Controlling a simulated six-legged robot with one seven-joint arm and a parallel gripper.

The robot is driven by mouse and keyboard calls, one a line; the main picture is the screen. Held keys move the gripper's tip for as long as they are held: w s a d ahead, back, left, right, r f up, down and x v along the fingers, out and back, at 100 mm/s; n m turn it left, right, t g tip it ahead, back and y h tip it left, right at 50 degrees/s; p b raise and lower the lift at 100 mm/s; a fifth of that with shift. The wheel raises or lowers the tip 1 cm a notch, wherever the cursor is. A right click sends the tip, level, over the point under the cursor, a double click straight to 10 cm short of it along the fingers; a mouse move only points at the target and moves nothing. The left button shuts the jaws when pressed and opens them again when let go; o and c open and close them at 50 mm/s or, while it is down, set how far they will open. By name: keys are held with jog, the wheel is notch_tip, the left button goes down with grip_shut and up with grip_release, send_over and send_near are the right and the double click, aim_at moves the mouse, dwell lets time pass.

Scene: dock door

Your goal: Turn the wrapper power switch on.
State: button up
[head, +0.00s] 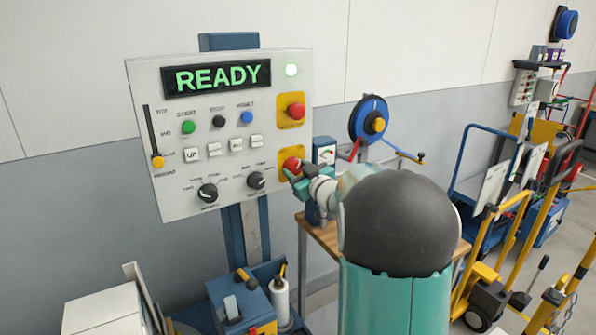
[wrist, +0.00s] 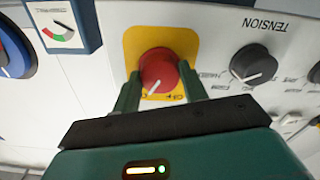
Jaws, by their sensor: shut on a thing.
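The wrapper control panel (head: 222,130) is a white board on a blue post, and its display (head: 216,77) reads READY in green. The power switch is a red rotary knob (head: 291,165) on a yellow plate at the panel's lower right. In the wrist view the red knob (wrist: 158,70) sits between my fingers, with a white pointer mark toward its lower left. My gripper (wrist: 160,92) is shut on the knob, one finger on each side. My arm hides part of the yellow plate in the head view.
A red emergency button (head: 296,111) sits on a yellow plate just above the switch. A black dial marked TENSION (wrist: 253,65) is beside the knob. A small gauge box (head: 325,152) and a blue reel (head: 370,120) stand right of the panel. Carts fill the right side.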

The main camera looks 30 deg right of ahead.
jog(key=shift+m, duration=1.6)
jog(key=o, duration=1)
jog(key=s, duration=1.3)
jog(key=shift+s+a, duration=0.4)
